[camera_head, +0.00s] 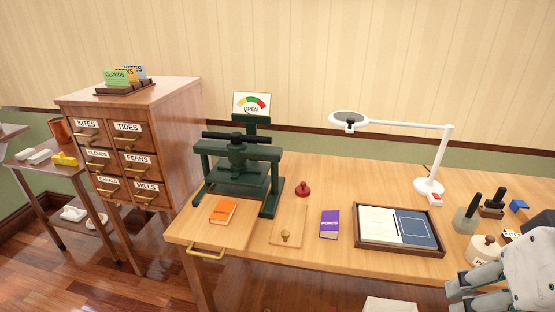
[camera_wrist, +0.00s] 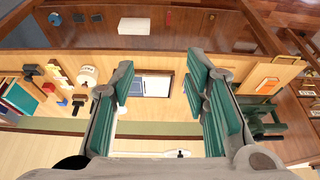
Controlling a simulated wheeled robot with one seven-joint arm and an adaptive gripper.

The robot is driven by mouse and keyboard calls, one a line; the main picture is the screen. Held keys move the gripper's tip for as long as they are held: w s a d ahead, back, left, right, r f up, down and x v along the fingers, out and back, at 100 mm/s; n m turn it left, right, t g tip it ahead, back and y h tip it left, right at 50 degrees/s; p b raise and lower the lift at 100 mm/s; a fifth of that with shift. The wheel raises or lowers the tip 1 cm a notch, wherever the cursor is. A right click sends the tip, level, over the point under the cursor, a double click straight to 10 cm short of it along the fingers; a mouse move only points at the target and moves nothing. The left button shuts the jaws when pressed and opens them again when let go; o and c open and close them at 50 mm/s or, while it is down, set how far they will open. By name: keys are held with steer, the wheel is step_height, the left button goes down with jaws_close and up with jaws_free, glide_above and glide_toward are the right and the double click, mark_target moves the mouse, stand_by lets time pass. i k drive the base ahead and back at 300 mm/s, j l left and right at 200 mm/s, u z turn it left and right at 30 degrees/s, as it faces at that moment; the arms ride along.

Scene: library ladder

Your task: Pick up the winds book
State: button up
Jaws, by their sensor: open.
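Two small books lie flat on the wooden desk, an orange book (camera_head: 223,212) at the left and a purple book (camera_head: 329,224) near the middle. Their cover lettering is too small to read, so I cannot tell which is the winds book. The orange book also shows in the wrist view (camera_wrist: 268,86). My gripper (camera_head: 458,292) is at the lower right of the head view, near the desk's front right. Its green-padded fingers (camera_wrist: 162,82) are open and empty in the wrist view. Several more books (camera_wrist: 18,98) show at the wrist view's left edge.
A green press (camera_head: 238,165) stands behind the orange book. A framed tray (camera_head: 365,246) lies right of the purple book. A drawer cabinet (camera_head: 170,140) stands left.

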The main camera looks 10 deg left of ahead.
mark_target(222, 214)
steer(key=i+j+u, duration=0.1)
steer(key=i+u, duration=0.85)
steer(key=u, duration=0.2)
steer(key=l, duration=0.1)
